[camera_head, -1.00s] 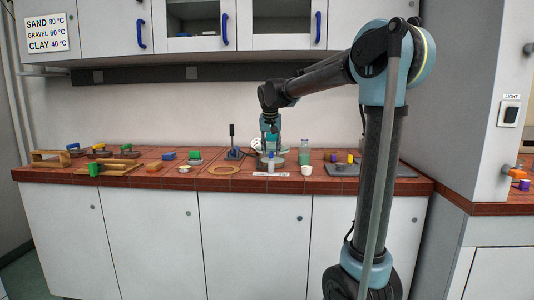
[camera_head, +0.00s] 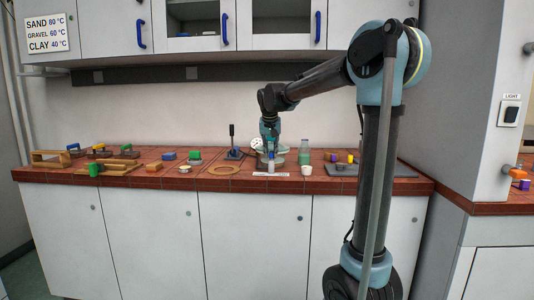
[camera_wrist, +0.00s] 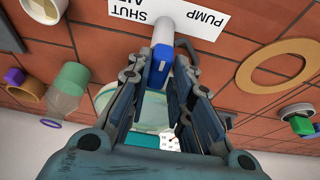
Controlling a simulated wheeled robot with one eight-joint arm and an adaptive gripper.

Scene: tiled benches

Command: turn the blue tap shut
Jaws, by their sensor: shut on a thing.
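The blue tap (camera_wrist: 158,66) shows in the wrist view as a blue handle on a pale grey stem, above a translucent round vessel (camera_wrist: 150,112). My gripper (camera_wrist: 160,62) has its two fingers on either side of the blue handle and is shut on it. A label reading PUMP, AIR and SHUT (camera_wrist: 185,14) lies beside the stem on the red tiles. In the head view my gripper (camera_head: 270,146) is down at the vessel (camera_head: 264,161) on the bench, and it mostly hides the blue handle there.
A clear bottle (camera_head: 304,152) and a white cup (camera_head: 306,170) stand to the right. A wooden ring (camera_head: 223,170) lies to the left, and a dark upright lever (camera_head: 232,142) stands behind it.

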